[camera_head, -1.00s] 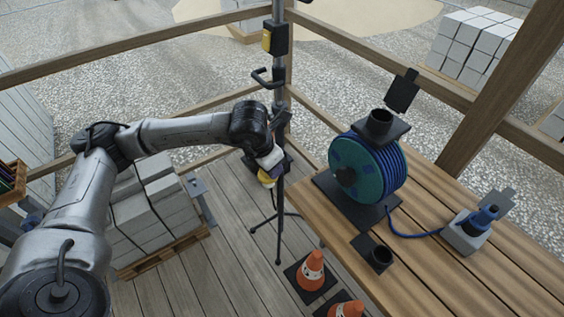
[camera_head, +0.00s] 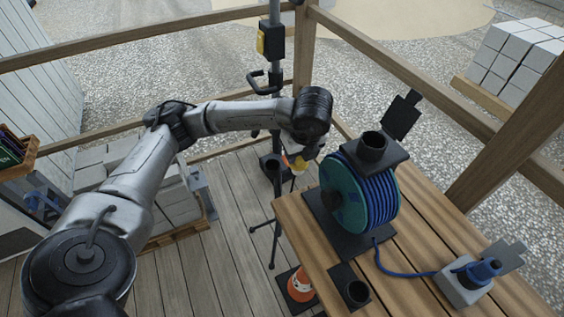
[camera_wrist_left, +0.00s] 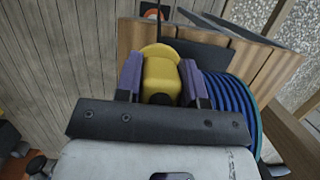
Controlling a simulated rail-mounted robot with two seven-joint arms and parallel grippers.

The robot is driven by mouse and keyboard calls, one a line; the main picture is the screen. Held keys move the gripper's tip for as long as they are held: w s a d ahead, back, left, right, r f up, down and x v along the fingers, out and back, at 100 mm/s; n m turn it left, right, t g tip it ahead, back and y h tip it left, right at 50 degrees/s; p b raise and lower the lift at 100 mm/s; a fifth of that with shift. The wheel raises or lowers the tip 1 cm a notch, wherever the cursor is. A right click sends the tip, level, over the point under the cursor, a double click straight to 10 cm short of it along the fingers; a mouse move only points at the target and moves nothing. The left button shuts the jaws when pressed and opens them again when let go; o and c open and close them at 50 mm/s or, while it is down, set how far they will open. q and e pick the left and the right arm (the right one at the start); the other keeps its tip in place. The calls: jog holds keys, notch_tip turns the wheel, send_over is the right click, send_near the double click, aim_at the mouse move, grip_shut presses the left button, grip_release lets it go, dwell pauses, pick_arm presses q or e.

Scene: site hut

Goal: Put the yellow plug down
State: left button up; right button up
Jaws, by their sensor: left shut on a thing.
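The yellow plug (camera_wrist_left: 160,76) sits between the purple-padded fingers of my left gripper (camera_wrist_left: 160,82) in the wrist view. The gripper is shut on it. In the head view my left gripper (camera_head: 301,158) hangs beside the left side of the cable reel, near the bench edge, and a bit of the yellow plug (camera_head: 300,164) shows below the wrist. I cannot tell how high the plug is above the bench. My right gripper is in neither view.
A reel of blue cable (camera_head: 362,190) stands on the wooden bench (camera_head: 425,235). A black cup holder (camera_head: 355,292) is at the bench's front and a grey socket box (camera_head: 463,288) at the right. A tripod pole (camera_head: 275,70) and an orange cone (camera_head: 300,284) stand left of the bench.

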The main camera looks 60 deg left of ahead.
pick_arm(q)
jog(key=shift+s+a+f+b, duration=0.25)
jog(key=shift+a+f+b, duration=0.85)
jog(key=shift+a+f, duration=0.75)
jog(key=shift+s+a+f+b, duration=0.25)
jog(key=shift+a+f+b, duration=0.85)
jog(key=shift+a+f, duration=0.75)
jog(key=shift+s+a+f+b, duration=0.25)
jog(key=shift+a+f+b, duration=0.85)
jog(key=shift+a+f, duration=0.75)
jog(key=shift+r, duration=0.15)
jog(key=shift+f, duration=0.25)
jog(key=o, duration=1)
